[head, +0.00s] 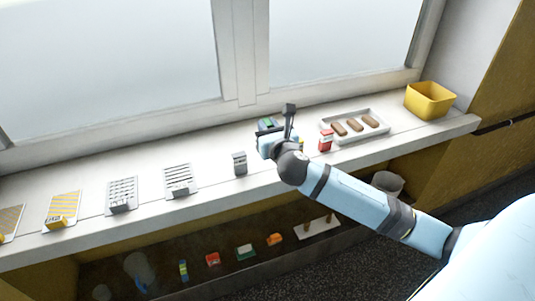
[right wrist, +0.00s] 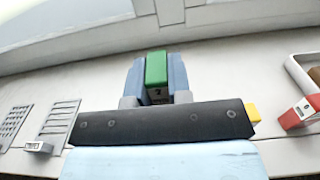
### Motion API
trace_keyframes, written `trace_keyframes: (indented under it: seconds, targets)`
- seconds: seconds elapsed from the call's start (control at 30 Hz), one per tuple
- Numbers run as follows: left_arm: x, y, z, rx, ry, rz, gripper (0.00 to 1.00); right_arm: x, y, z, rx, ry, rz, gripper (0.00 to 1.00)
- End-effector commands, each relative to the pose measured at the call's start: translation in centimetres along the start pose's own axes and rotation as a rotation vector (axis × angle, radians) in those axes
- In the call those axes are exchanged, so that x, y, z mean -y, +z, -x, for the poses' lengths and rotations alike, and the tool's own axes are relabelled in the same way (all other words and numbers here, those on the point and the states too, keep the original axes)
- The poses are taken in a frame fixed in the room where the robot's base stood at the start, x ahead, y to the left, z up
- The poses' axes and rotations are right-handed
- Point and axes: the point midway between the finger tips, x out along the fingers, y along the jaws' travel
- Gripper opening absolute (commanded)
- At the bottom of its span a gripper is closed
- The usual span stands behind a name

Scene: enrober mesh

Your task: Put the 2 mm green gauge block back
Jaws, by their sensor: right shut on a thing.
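The green gauge block (right wrist: 156,68) shows in the right wrist view with a dark face below its green top and a small mark like a 2. It also shows in the head view (head: 267,123) over the sill. My right gripper (right wrist: 156,88) is shut on it, with a blue-grey piece close on each side. In the head view my right gripper (head: 268,129) is above the white sill (head: 215,190), near its middle. Whether the block touches anything beneath is hidden. My left gripper is in neither view.
Right of the gripper are a red and white block (head: 325,141), a partly hidden yellow block (right wrist: 252,112), a white tray (head: 379,135) with brown bars and a yellow bin (head: 428,101). A grey block (head: 239,163) and several mesh plates stand left. Several items lie on the lower shelf.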

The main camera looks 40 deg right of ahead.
Motion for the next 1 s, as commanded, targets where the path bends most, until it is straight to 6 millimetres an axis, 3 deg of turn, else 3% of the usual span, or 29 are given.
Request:
trace_keyframes:
  seconds: [0.1,0.33,0.53,0.97,1.0]
  targets:
    - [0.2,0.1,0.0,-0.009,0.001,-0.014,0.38,0.0,-2.2,0.0,-0.001,-0.001,0.000,0.00]
    - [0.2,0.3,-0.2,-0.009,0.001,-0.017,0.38,0.0,-3.8,0.0,0.000,0.000,-0.001,0.00]
    - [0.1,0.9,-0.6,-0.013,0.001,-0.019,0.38,0.0,-6.9,0.0,-0.002,0.000,-0.001,0.00]
    - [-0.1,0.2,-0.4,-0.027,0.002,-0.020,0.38,0.0,-7.6,0.0,0.000,0.001,0.001,0.00]
    - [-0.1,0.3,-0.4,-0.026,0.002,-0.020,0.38,0.0,-7.5,0.0,0.001,0.001,0.001,0.28]
